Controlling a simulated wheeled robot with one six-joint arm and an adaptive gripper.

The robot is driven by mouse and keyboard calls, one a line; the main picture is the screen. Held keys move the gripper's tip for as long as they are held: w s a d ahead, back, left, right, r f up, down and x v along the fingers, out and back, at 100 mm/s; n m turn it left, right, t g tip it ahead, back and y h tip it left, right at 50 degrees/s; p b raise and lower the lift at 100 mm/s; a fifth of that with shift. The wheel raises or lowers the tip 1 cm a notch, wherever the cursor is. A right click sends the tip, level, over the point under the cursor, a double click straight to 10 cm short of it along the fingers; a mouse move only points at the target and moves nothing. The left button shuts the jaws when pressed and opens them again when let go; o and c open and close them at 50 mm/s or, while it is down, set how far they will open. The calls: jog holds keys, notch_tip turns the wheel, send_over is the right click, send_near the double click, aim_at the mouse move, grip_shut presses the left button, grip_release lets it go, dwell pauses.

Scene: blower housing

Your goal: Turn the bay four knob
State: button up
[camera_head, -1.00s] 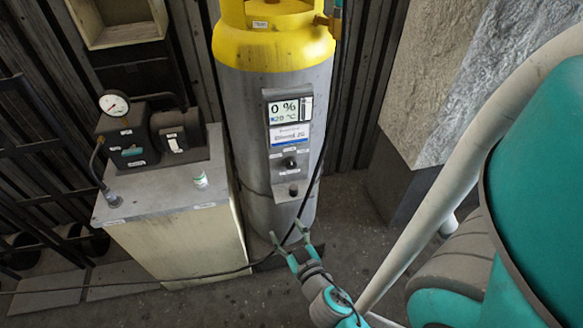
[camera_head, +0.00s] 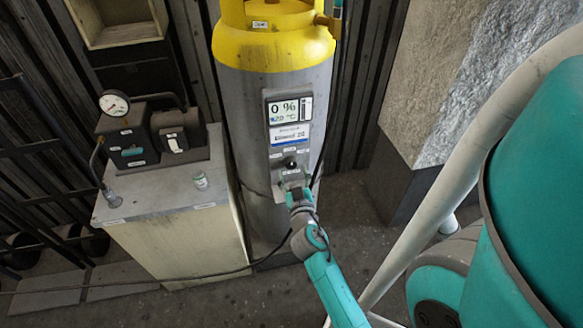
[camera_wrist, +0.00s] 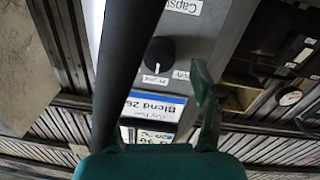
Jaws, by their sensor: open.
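A grey and yellow cylinder (camera_head: 244,130) carries a panel with a 0 % display (camera_head: 285,110). A round black knob (camera_head: 290,163) sits below the panel's blue-edged label; it also shows in the wrist view (camera_wrist: 158,53). I cannot read a bay number near it. My gripper (camera_head: 292,178) is open in front of the panel, just below the knob in the head view. In the wrist view one green finger (camera_wrist: 205,92) shows right of the knob, apart from it in the picture. The other finger is not clearly visible. The gripper hides the panel's lower part.
A dark bar or hose (camera_wrist: 122,75) crosses the wrist view left of the knob. A cabinet (camera_head: 180,243) with a gauge unit (camera_head: 115,104) stands left of the cylinder. A black cable (camera_head: 120,284) runs low across the front. Bare floor lies right of the cylinder.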

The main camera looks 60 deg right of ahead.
aim_at(291, 166)
jog(key=shift+x, duration=1.55)
jog(key=c, duration=1.1)
